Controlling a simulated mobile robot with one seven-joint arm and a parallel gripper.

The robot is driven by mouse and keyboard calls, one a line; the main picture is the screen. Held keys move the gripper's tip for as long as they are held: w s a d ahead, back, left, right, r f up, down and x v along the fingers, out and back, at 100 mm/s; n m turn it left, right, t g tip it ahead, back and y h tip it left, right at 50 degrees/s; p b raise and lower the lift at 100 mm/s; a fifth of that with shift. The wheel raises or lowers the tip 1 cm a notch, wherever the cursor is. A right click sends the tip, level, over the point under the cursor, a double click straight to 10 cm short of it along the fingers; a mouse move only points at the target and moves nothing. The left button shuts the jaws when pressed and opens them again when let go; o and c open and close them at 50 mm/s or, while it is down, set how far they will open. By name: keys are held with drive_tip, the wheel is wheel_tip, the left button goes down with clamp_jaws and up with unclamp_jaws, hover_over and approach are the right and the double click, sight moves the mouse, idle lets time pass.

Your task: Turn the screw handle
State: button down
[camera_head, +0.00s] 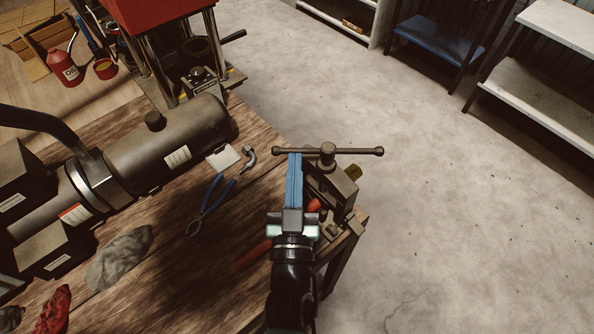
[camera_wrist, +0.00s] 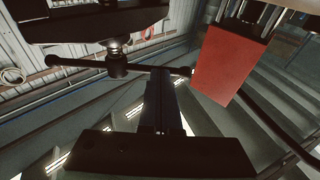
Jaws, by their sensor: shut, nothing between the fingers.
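The screw handle (camera_head: 345,151) is a dark metal T-bar with knobbed ends, on top of a hose crimper (camera_head: 340,189) at the table's corner. The bar lies roughly left to right. My gripper (camera_head: 294,158) is shut and empty, its blue fingers pointing at the bar's left arm near the left knob. The fingertips overlap the bar in the picture; I cannot tell whether they touch it. In the wrist view the bar (camera_wrist: 85,64) runs behind the dark fingertips (camera_wrist: 160,76), with its hub to the left.
A dark cylindrical machine (camera_head: 165,140), blue-handled pliers (camera_head: 210,203) and a grey rag (camera_head: 120,257) are on the wooden table (camera_head: 185,280). A red press (camera_head: 150,12) stands at the back; its red body shows in the wrist view (camera_wrist: 228,65). Open floor (camera_head: 460,210) lies to the right.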

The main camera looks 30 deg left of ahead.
sight(288, 151)
drive_tip(key=w+a, duration=0.2)
drive_tip(key=a, duration=0.1)
drive_tip(key=shift+w+r+b, duration=0.1)
drive_tip(key=shift+w+b, duration=0.15)
drive_tip(key=shift+b, duration=0.1)
drive_tip(key=shift+d, duration=0.1)
drive_tip(key=shift+w, duration=0.2)
idle(0.4)
drive_tip(key=shift+f, duration=0.25)
